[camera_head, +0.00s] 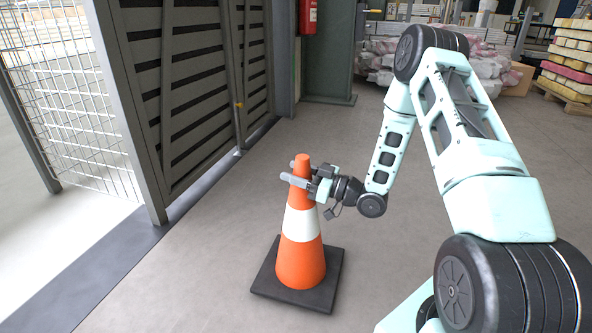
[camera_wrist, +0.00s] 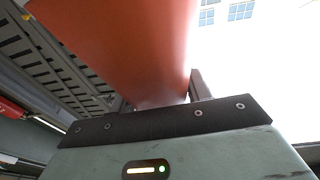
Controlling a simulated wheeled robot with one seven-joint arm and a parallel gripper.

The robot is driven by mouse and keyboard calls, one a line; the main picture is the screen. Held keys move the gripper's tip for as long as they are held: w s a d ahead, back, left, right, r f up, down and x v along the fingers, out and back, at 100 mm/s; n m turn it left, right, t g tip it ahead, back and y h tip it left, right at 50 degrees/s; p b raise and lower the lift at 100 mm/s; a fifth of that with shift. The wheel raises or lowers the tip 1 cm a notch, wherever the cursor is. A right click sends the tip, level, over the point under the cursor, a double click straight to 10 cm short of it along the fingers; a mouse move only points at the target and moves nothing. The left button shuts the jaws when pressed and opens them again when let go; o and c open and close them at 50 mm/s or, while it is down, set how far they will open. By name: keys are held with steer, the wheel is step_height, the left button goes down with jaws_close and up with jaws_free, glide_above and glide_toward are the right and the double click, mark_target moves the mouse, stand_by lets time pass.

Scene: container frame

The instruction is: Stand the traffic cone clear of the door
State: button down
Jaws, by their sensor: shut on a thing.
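The traffic cone (camera_head: 301,259) is orange with a white band and a square black base. It stands upright on the floor, in front of the dark slatted door (camera_head: 205,85), with floor between its base and the door in the head view. My gripper (camera_head: 292,174) is shut on the cone's upper part, reaching in from the right with a finger on each side. In the wrist view the cone (camera_wrist: 130,45) fills the top middle, close to the gripper body, and my fingers are mostly hidden behind it. I cannot tell whether the base bears on the floor fully.
A wire mesh panel (camera_head: 75,110) stands at the left beside the door's grey post. A red extinguisher (camera_head: 308,17) hangs at the back. Wrapped sacks (camera_head: 450,62) and a pallet stack (camera_head: 570,60) lie further back. The grey floor (camera_head: 215,250) around the cone is clear.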

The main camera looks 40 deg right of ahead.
steer(key=shift+f, duration=0.75)
steer(key=shift+f+b, duration=0.15)
steer(key=shift+b, duration=0.2)
steer(key=c, duration=0.7)
jaws_free()
steer(key=shift+o, duration=0.2)
steer(key=p+v, duration=0.6)
steer(key=v, duration=0.6)
